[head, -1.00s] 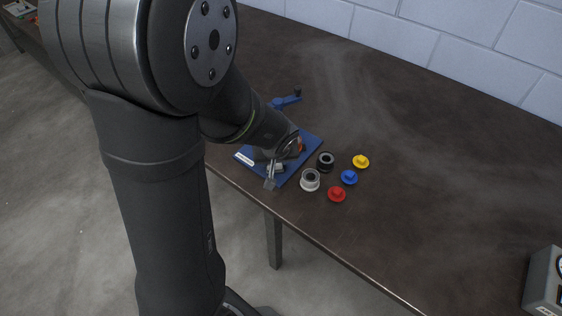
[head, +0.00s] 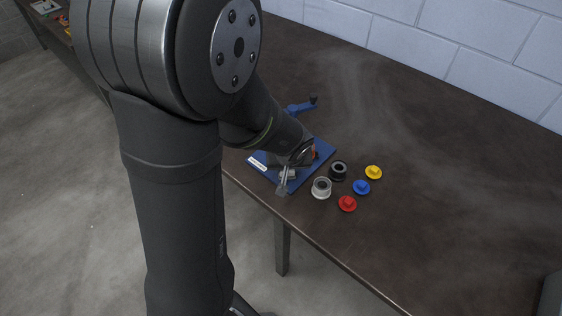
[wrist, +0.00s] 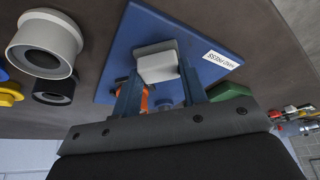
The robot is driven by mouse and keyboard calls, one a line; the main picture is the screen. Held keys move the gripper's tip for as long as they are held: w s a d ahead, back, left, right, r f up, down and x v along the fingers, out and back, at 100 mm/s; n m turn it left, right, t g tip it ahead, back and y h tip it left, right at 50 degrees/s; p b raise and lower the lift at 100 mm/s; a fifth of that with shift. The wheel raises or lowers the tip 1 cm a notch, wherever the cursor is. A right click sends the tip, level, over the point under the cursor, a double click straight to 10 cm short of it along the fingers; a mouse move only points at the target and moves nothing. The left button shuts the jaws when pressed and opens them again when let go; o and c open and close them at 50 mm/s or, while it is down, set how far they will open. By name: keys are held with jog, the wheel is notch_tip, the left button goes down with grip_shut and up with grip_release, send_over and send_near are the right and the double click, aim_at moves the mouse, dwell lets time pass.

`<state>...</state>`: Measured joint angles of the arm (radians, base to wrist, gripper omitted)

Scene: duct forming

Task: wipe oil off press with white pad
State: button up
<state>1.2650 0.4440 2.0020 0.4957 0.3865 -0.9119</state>
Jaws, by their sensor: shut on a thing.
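The blue press (head: 304,177) sits near the front edge of the table, with its blue lever (head: 300,107) behind it. In the wrist view its flat blue plate (wrist: 122,46) carries a white label. My gripper (wrist: 160,78) is shut on the white pad (wrist: 157,62), a small rounded block between the fingertips. The pad is over the blue plate; whether it touches the plate I cannot tell. In the head view my gripper (head: 287,177) is over the front part of the press, and my arm hides part of it. No oil can be made out.
Right of the press stand a white-grey cup-like part (head: 321,188) and a black one (head: 338,171). Yellow (head: 373,172), blue (head: 361,187) and red (head: 347,204) knobbed discs lie beside them. The table (head: 440,190) further right is mostly clear.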

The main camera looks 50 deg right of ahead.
aim_at(295, 176)
jog(key=shift+s, duration=1.55)
notch_tip(295, 176, up, 8)
jog(key=shift+w, duration=0.1)
jog(key=shift+n+y, duration=0.3)
jog(key=shift+n, duration=0.6)
jog(key=w+a+f, duration=0.1)
jog(key=w, duration=0.3)
jog(key=w+a+f, duration=0.2)
jog(key=w, duration=0.2)
jog(key=w+a+f, duration=0.1)
jog(key=w+a, duration=0.1)
jog(key=w, duration=0.2)
jog(key=shift+w+a+f, duration=0.2)
jog(key=w+a+f+n+y, duration=0.1)
jog(key=w+a+f, duration=0.2)
jog(key=w+a, duration=0.35)
jog(key=w+a+f+n+t, duration=0.1)
jog(key=w+a+f+n, duration=0.15)
jog(key=w+a, duration=0.45)
jog(key=w+a+f+n+y, duration=0.1)
jog(key=w+a+f, duration=0.2)
jog(key=w+a, duration=0.35)
jog(key=w+a+f+n, duration=0.1)
jog(key=a+f, duration=0.1)
jog(key=a, duration=0.6)
jog(key=w+a+f+n, duration=0.1)
jog(key=a+f, duration=0.1)
jog(key=a, duration=0.7)
jog(key=shift+f+n+y, duration=0.3)
jog(key=shift+n, duration=0.05)
